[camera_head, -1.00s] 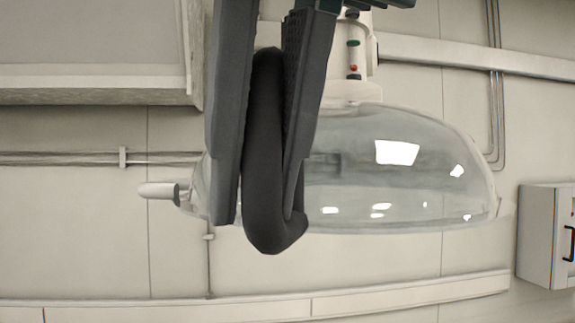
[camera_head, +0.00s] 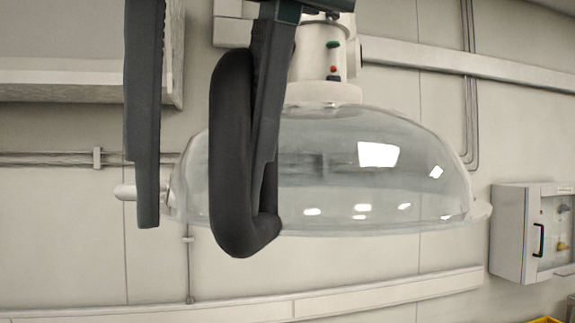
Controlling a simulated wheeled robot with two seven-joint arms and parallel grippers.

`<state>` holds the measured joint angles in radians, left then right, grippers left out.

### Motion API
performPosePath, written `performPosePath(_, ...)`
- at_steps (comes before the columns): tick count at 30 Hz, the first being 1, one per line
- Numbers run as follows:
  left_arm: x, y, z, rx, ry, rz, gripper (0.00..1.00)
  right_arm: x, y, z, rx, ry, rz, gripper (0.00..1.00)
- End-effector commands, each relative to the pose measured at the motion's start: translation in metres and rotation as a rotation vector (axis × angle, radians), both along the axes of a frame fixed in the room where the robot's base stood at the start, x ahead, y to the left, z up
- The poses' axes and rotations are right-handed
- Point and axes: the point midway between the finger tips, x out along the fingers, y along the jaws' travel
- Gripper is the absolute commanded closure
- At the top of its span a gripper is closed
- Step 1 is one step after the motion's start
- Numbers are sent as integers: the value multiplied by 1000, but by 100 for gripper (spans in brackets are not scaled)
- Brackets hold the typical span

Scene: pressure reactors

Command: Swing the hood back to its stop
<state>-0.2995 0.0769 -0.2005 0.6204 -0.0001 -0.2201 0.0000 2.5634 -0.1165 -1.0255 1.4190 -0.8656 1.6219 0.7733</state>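The hood (camera_head: 335,175) is a clear, glassy dome with a flat lower edge, below a white cylindrical mount in the picture. A thick black loop handle (camera_head: 231,150) stands in front of its left part. My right gripper (camera_head: 205,215) is open, with one dark finger on each side of the handle's long bar. The left finger is well clear of the bar. The right finger lies close along the bar; I cannot tell if they touch. The fingers hide part of the hood's left side. My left gripper is not in view.
The white mount (camera_head: 316,60) carries green and red buttons. A pale rod end (camera_head: 125,191) sticks out at the hood's left. A white wall cabinet (camera_head: 508,232) stands at the right, with a bit of yellow (camera_head: 545,320) below it. Pipes and rails run along the wall.

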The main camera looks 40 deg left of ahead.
Motion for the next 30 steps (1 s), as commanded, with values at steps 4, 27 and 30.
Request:
performPosePath(4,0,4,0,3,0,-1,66,0,-1,0,-1,0,0,65)
performPosePath(27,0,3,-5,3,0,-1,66,-2,-8,18,0,-2,-3,65)
performPosePath(30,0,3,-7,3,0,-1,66,-4,-13,31,1,-1,-4,65)
